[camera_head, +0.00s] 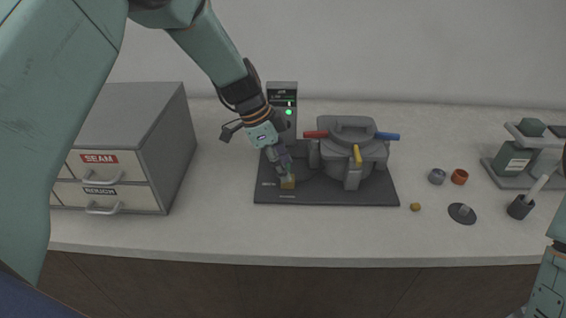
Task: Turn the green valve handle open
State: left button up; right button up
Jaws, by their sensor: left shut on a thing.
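My left gripper (286,168) reaches down to the left front part of the dark press base. My right gripper is not in view; only part of my right arm shows at the lower right edge.
The grey press (350,150) with red, blue and yellow handles stands right of the gripper. A control post (282,94) with a green light stands behind. Drawers (130,140) stand left; small cups (437,176), a dark pot (520,207) and a rack (515,160) are right.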

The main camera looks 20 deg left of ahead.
pick_arm(q)
jog(key=c, duration=0.3)
